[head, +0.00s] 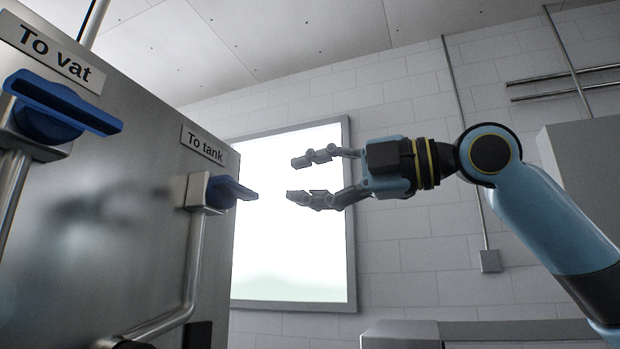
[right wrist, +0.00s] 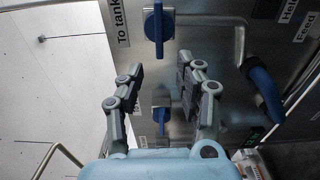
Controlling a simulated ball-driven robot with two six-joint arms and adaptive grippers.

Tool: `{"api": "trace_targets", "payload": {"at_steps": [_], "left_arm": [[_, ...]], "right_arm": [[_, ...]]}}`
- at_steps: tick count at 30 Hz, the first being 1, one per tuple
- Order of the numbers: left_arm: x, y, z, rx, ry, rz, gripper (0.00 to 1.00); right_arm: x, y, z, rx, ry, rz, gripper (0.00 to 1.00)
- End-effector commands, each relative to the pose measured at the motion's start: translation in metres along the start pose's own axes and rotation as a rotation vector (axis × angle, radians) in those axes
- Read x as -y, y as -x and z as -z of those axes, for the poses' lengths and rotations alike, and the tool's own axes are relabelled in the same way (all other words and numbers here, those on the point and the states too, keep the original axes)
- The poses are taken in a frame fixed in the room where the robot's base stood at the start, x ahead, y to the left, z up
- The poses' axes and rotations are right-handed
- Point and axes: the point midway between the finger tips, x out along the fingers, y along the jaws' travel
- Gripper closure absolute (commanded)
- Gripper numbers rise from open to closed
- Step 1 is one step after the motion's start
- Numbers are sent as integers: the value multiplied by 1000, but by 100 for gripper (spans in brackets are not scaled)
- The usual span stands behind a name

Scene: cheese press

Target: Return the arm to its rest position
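My right gripper (head: 300,178) is in the middle of the head view, raised, with its two fingers apart and nothing between them. It points left toward the blue "To tank" valve handle (head: 230,192) on the steel cabinet (head: 130,170), with a gap between them in the picture. In the right wrist view the open fingers (right wrist: 150,85) frame the cabinet front, with the "To tank" handle (right wrist: 158,28) beyond the fingertips. My left gripper is in neither view.
A blue "To vat" handle (head: 60,105) sits at the cabinet's left, with steel pipes (head: 190,270) below the valves. A bright window (head: 295,250) is in the wall behind. A grey box (head: 585,165) stands at the right. Another blue handle (right wrist: 265,90) shows in the wrist view.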

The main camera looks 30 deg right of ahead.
Motion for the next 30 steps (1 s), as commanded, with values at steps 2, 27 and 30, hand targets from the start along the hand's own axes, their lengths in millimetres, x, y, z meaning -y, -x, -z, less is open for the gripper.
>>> {"api": "trace_targets", "payload": {"at_steps": [2, 27, 30], "left_arm": [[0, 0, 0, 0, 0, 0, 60], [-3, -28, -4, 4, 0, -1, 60], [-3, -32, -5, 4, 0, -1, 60]], "right_arm": [[0, 0, 0, 0, 0, 0, 64], [299, -55, -112, 221, -649, 225, 64], [381, -49, -132, 330, -793, 271, 64]]}}
